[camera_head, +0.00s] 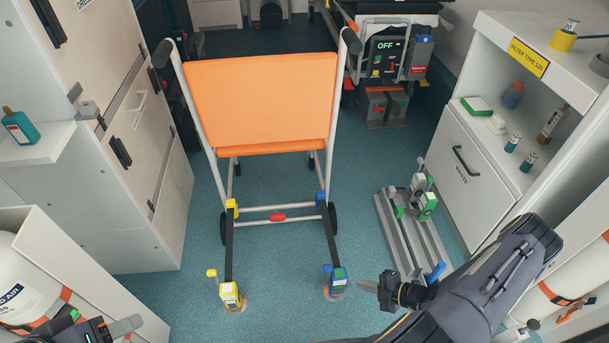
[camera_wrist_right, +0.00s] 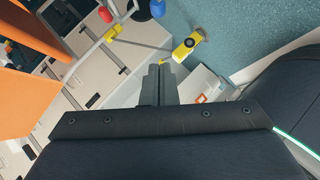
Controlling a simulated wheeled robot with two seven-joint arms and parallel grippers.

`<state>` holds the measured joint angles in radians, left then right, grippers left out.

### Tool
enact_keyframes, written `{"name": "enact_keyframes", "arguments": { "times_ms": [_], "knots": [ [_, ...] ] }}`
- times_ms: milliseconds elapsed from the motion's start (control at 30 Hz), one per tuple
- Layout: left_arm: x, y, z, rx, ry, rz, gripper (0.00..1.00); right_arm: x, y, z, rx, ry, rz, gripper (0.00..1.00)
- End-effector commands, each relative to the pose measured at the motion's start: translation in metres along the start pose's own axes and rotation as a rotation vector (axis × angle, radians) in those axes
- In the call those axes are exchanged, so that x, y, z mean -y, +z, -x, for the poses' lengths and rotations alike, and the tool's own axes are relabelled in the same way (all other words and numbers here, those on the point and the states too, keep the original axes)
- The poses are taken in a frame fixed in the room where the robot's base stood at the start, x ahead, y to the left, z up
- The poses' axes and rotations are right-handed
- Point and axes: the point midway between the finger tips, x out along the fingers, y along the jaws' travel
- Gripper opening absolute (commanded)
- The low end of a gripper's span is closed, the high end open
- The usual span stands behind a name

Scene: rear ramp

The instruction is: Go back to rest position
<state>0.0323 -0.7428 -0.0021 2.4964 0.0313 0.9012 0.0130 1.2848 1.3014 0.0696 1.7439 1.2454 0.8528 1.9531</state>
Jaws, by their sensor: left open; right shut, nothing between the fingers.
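My right gripper (camera_head: 374,288) is at the lower centre right of the head view, in front of the blue-green buckle. Its fingers are together and empty. In the right wrist view the closed fingers (camera_wrist_right: 159,80) point up the picture, with nothing between them. My left gripper (camera_head: 112,330) is at the bottom left edge of the head view, partly cut off. It is open, and I see nothing held in it. It is beside the white cylinder at the left.
An orange chair (camera_head: 262,98) stands mid-floor. Its straps end in a yellow buckle (camera_head: 230,295) and a blue-green buckle (camera_head: 336,278). A metal floor rail (camera_head: 408,243) and a white drawer cabinet (camera_head: 470,175) are at right.

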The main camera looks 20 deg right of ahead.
Motion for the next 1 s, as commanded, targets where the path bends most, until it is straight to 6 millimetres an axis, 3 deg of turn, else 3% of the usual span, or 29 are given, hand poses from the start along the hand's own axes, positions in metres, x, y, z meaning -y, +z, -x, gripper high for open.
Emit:
{"name": "enact_keyframes", "arguments": {
  "times_ms": [200,267,367,500,700,833,1000],
  "knots": [
    [0.0,0.0,0.0,0.0,0.0,0.0,0.53,-0.011,-0.002,0.002,-0.014,-0.01,0.065,0.0],
    [0.0,0.0,0.0,0.0,0.0,0.0,0.53,-0.027,-0.004,0.006,-0.035,-0.026,0.169,0.0],
    [0.0,0.0,0.0,0.0,0.0,0.0,0.53,-0.071,-0.018,0.015,-0.104,-0.065,0.464,0.0],
    [0.0,0.0,0.0,0.0,0.0,0.0,0.53,-0.142,-0.059,0.031,-0.249,-0.117,1.023,0.0],
    [0.0,0.0,0.0,0.0,0.0,0.0,0.53,-0.215,-0.138,0.059,-0.478,-0.143,1.829,0.0],
    [0.0,0.0,0.0,0.0,0.0,0.0,0.53,-0.243,-0.192,0.081,-0.634,-0.132,2.341,0.0],
    [0.0,0.0,0.0,0.0,0.0,0.0,0.53,-0.258,-0.254,0.114,-0.845,-0.098,2.988,0.0]
  ]
}}
